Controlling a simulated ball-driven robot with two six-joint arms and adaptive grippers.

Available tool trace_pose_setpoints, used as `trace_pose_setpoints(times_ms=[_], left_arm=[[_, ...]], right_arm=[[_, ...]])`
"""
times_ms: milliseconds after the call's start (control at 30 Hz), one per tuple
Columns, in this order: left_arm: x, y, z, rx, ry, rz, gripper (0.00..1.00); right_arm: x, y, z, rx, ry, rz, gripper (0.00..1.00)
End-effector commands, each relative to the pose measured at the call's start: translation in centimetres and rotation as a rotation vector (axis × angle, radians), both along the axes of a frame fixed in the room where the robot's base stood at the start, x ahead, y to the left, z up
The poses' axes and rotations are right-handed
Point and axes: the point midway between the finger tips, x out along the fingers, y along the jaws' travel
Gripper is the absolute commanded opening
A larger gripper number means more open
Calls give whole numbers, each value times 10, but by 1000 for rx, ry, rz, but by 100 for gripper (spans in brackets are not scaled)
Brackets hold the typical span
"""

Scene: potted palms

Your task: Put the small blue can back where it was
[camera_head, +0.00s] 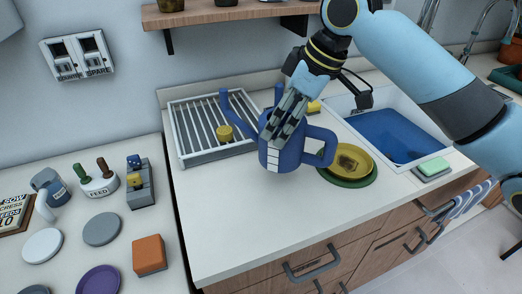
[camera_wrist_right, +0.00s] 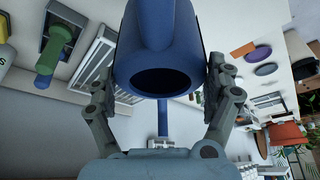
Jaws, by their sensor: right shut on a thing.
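The small blue can (camera_head: 268,158) is a watering can with a long spout to the left, a loop handle to the right and white blocks on its side. My right gripper (camera_head: 280,127) comes down over it from above and is shut on it. The can appears held above the counter, between the rack and the plates; the gap beneath it is hard to judge. In the right wrist view, the can (camera_wrist_right: 150,55) sits between the two fingers (camera_wrist_right: 160,88), its dark opening facing the camera. My left gripper is not in view.
A green plate (camera_head: 350,183) under a yellow dish (camera_head: 366,163) is to the right, before a blue sink (camera_head: 400,145). A wooden shelf (camera_head: 225,15) hangs above. The front counter (camera_head: 235,215) is clear.

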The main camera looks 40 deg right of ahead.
Motion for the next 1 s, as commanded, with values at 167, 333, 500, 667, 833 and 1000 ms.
trace_pose_setpoints(times_ms=[167, 333, 500, 667, 833, 1000], left_arm=[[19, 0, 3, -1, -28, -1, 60], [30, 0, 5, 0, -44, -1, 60], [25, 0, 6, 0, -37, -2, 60], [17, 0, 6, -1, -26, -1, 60], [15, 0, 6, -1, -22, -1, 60], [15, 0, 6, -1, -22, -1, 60]], right_arm=[[11, 32, -18, 7, -2, -1, 39], [16, 44, -26, 2, -3, 0, 39], [15, 44, -49, 1, 2, -1, 39], [15, 44, -66, -1, -2, -1, 39], [16, 44, -67, -2, -4, 1, 39], [15, 44, -69, -1, -3, 0, 39]])
